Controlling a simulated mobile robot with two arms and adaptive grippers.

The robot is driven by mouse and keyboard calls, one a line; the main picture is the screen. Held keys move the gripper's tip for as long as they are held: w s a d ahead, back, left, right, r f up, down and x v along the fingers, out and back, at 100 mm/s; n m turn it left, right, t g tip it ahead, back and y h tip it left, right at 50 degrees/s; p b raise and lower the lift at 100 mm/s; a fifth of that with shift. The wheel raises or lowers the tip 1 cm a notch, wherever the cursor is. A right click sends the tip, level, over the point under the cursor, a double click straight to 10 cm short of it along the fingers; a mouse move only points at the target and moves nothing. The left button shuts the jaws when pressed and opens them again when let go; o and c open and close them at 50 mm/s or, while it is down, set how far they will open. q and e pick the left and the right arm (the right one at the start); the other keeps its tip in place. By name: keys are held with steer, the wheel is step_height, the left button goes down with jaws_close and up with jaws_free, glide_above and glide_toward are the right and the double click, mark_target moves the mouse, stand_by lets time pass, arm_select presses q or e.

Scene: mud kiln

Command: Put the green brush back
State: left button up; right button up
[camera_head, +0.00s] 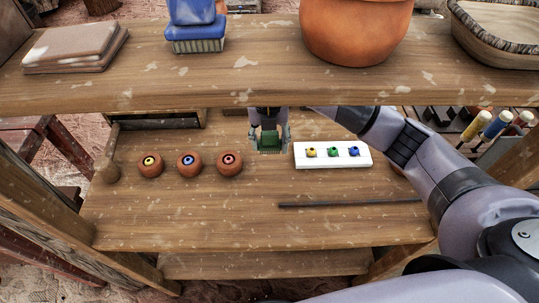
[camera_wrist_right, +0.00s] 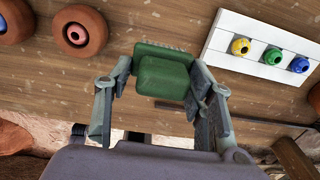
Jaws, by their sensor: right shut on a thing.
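The green brush (camera_head: 269,146) is in my right gripper (camera_head: 269,138), above the lower wooden shelf (camera_head: 190,215) and left of a white board. In the right wrist view the green brush (camera_wrist_right: 163,77) sits between the two fingers of the right gripper (camera_wrist_right: 160,72), with its bristles on the far side. I cannot tell whether the brush touches the shelf. A blue brush (camera_head: 195,38) stands bristles down on the upper shelf (camera_head: 240,88), with a blue thing behind it. My left gripper is not in view.
Three clay rings (camera_head: 189,164) lie left of the gripper. The white board (camera_head: 333,155) with three coloured knobs lies right. A thin dark rod (camera_head: 345,204) lies in front. A clay pot (camera_head: 355,30), slabs (camera_head: 75,47) and a tray (camera_head: 500,35) occupy the upper shelf.

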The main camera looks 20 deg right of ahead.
mark_target(270, 153)
step_height(270, 153, down, 3)
steer(key=shift+r, duration=0.2)
step_height(270, 153, down, 3)
steer(key=shift+s+f+p, duration=0.1)
steer(key=shift+f+p, duration=0.1)
steer(key=shift+p, duration=0.1)
steer(key=shift+f, duration=0.3)
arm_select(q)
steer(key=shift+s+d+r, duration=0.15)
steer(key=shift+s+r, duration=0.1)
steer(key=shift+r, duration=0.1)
arm_select(e)
steer(key=shift+f, duration=0.1)
steer(key=shift+f, duration=0.1)
steer(key=o, duration=1.2)
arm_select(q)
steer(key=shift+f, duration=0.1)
